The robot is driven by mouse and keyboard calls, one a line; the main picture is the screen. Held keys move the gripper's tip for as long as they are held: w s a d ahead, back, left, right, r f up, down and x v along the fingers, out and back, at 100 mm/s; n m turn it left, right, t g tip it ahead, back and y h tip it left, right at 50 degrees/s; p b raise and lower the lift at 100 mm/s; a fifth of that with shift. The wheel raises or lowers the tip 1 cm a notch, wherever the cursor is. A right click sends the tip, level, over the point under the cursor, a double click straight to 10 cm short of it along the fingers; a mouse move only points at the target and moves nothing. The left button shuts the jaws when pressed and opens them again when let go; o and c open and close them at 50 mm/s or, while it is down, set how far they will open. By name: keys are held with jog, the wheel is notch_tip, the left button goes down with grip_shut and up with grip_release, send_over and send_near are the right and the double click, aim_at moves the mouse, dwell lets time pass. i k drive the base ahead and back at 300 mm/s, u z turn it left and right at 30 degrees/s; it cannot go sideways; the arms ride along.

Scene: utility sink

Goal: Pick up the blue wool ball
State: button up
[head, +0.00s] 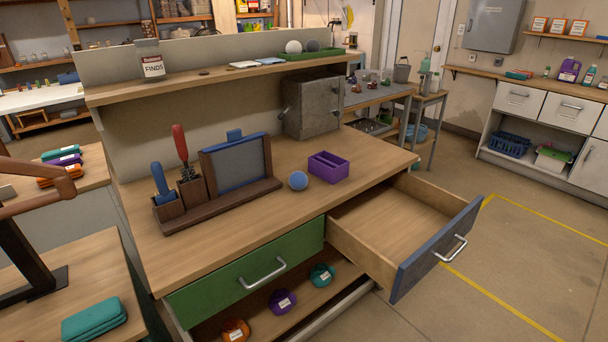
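A small blue ball (298,180), which looks like the blue wool ball, rests on the wooden bench top (240,230). It sits just left of a purple divided box (328,167) and right of a dark wooden holder with an upright grey panel (238,165). There is a small gap between the ball and the purple box. Nothing covers the ball in this view. My gripper is not in view.
An open empty drawer (395,219) with a blue front juts out at the bench's right. A grey metal box (313,104) stands behind the ball. A raised shelf (220,77) runs behind.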

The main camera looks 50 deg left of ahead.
aim_at(298, 180)
jog(key=u, duration=0.65)
jog(key=i, duration=1.25)
jog(key=u, duration=0.65)
